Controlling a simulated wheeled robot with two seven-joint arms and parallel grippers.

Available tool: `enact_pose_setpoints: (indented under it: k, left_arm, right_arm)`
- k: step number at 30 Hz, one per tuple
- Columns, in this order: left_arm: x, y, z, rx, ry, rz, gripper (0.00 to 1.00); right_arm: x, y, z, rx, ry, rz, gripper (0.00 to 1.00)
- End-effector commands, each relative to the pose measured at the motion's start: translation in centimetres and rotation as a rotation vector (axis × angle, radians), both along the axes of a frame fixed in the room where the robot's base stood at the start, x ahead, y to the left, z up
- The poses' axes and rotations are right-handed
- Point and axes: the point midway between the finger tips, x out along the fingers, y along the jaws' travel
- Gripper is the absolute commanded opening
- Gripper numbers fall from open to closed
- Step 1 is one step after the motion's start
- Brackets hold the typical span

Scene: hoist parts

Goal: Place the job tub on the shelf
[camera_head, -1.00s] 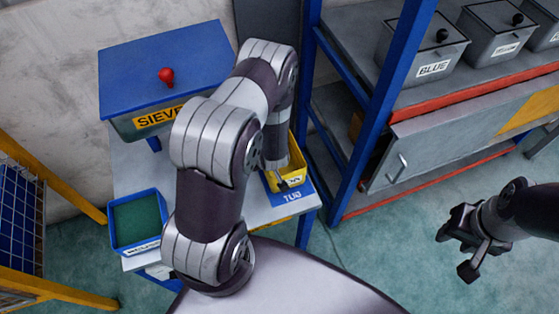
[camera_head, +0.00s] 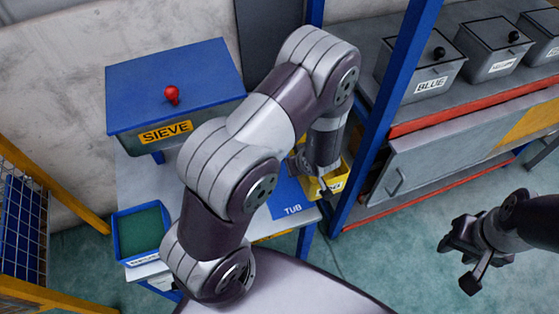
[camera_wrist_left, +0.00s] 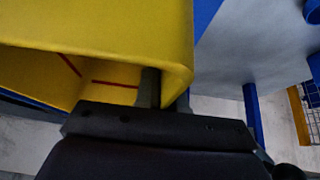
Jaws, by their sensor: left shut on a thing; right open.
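The yellow job tub (camera_head: 334,187) is at the right edge of the work table in the head view, partly hidden behind my left arm. It fills the upper left of the left wrist view (camera_wrist_left: 110,28), where red lines show on its inside. My left gripper (camera_head: 325,192) is shut on the tub's wall; one finger shows inside the tub in the wrist view (camera_wrist_left: 150,88). The blue TUB mat (camera_head: 287,200) lies bare on the table, left of the tub. The shelf rack (camera_head: 440,108) with red-edged grey boards stands to the right. My right gripper (camera_head: 462,262) is open and empty over the floor.
A blue rack post (camera_head: 385,125) stands just right of the tub. Grey lidded bins, one labelled BLUE (camera_head: 420,75), occupy the upper board. A SIEVE box (camera_head: 170,85) and a small blue tray with green inside (camera_head: 140,230) are on the table's left side.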

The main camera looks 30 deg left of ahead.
Motion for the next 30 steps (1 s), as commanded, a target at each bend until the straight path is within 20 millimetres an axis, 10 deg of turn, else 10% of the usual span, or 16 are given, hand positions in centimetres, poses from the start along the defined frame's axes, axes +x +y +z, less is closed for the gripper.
enact_pose_setpoints:
  k: [9, 18, 30]
  left_arm:
    - [0.6, -1.8, 0.8, -0.011, -0.006, -0.033, 0.0]
    - [3.3, -4.6, 1.4, -0.028, -0.005, -0.624, 0.0]
    - [3.7, -1.6, 2.8, 0.002, -0.001, -0.864, 0.0]
  right_arm:
    - [0.0, 0.0, 0.4, 0.0, 0.0, 0.0, 0.43]
    - [0.0, 0.0, 0.4, 0.0, 0.0, 0.0, 0.43]
    - [0.0, 0.0, 0.4, 0.0, 0.0, 0.0, 0.43]
